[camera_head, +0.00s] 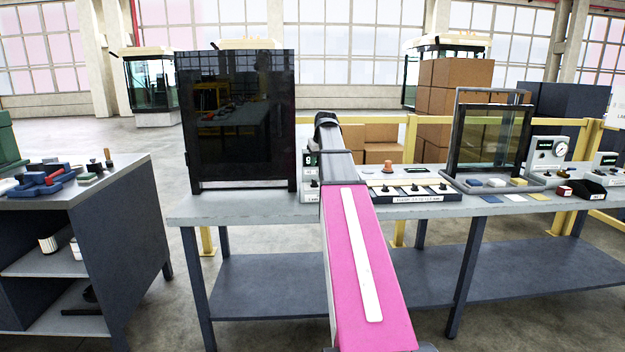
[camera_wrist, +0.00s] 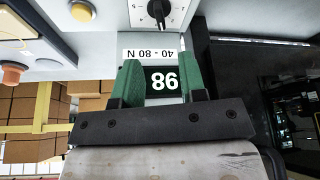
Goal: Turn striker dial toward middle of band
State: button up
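My gripper (camera_wrist: 160,66) has two green fingers, open and empty. The fingers stand apart on either side of the display, short of the dial in the picture. In the head view the dial's unit (camera_head: 309,176) is partly hidden behind my arm, which also hides my gripper.
The unit stands on a grey bench (camera_head: 240,207) beside a tall dark panel (camera_head: 236,120). To the right are a switch box (camera_head: 410,190), a framed glass pane (camera_head: 488,140) and a gauge box (camera_head: 547,155). An orange button (camera_wrist: 13,73) shows in the wrist view.

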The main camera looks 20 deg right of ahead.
aim_at(314, 180)
jog(key=x, duration=1)
jog(key=shift+f, duration=0.3)
grip_shut()
